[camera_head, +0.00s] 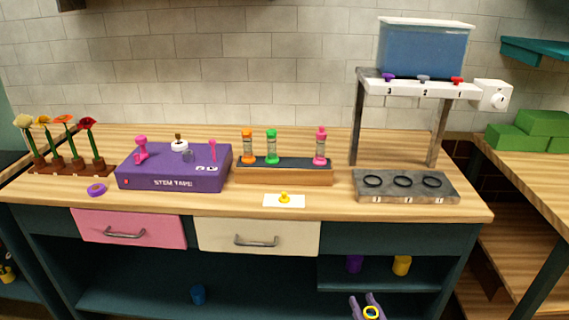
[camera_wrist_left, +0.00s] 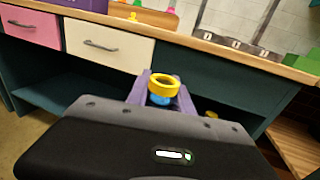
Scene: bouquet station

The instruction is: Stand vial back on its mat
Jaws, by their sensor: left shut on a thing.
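My left gripper (camera_head: 370,309) has purple fingers and shows at the bottom edge of the head view, in front of the bench and below its top. It is shut on a small vessel with a yellow rim (camera_head: 371,312), which looks like the vial. In the left wrist view the vial's yellow rim (camera_wrist_left: 164,82) and blue body sit between the fingers, roughly upright; its lower part is hidden. A white mat (camera_head: 270,201) lies at the bench's front edge with a small yellow stopper-like piece (camera_head: 284,198) on it. My right gripper is not in view.
Behind the mat is a rack (camera_head: 285,175) of capped tubes. A purple stem tape box (camera_head: 175,178) stands left, a grey ringed tray (camera_head: 405,198) right under the dispenser (camera_head: 420,88). Below are a pink drawer (camera_head: 130,228), a cream drawer (camera_head: 257,236) and shelves with small cups.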

